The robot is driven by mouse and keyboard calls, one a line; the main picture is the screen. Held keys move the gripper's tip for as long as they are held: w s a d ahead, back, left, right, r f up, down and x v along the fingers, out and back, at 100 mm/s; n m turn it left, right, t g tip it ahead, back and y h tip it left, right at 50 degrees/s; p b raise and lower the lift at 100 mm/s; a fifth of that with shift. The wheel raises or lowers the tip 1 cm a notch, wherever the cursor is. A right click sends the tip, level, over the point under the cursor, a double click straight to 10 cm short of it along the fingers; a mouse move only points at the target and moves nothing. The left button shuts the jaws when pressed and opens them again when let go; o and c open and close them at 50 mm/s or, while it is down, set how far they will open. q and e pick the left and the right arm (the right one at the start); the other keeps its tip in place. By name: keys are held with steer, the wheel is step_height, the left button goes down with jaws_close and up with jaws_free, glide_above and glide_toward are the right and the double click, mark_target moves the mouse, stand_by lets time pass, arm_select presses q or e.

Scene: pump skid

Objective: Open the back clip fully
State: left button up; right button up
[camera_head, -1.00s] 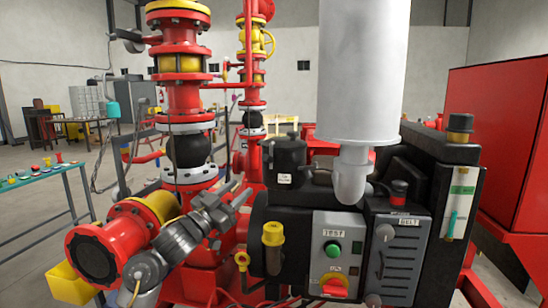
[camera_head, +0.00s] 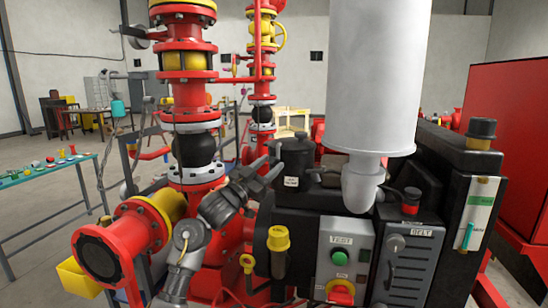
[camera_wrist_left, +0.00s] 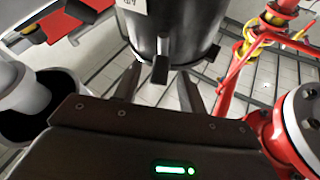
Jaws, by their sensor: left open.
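The black air-cleaner canister (camera_head: 293,160), with a small white label, stands on top of the engine. In the left wrist view the canister (camera_wrist_left: 172,25) fills the upper middle. A dark tab that looks like a clip (camera_wrist_left: 160,69) hangs at its lower edge, between my fingertips as seen there. I cannot tell whether it is the back clip or how far open it is. My left gripper (camera_head: 271,172) is open at the canister's left side. Its fingers also show in the left wrist view (camera_wrist_left: 160,90), one on each side of the tab. Contact is unclear. My right gripper is out of view.
A grey muffler (camera_head: 375,75) rises close to the canister's right. A red pipe column (camera_head: 187,95) stands to the left. A control panel (camera_head: 343,255) and belt guard (camera_head: 405,265) are in front. Another dark tab (camera_wrist_left: 213,53) is on the canister's right in the wrist view.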

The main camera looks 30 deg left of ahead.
arm_select(q)
steer(key=shift+x, duration=0.85)
steer(key=shift+w+r, duration=0.1)
steer(key=shift+w, duration=0.15)
jaws_close()
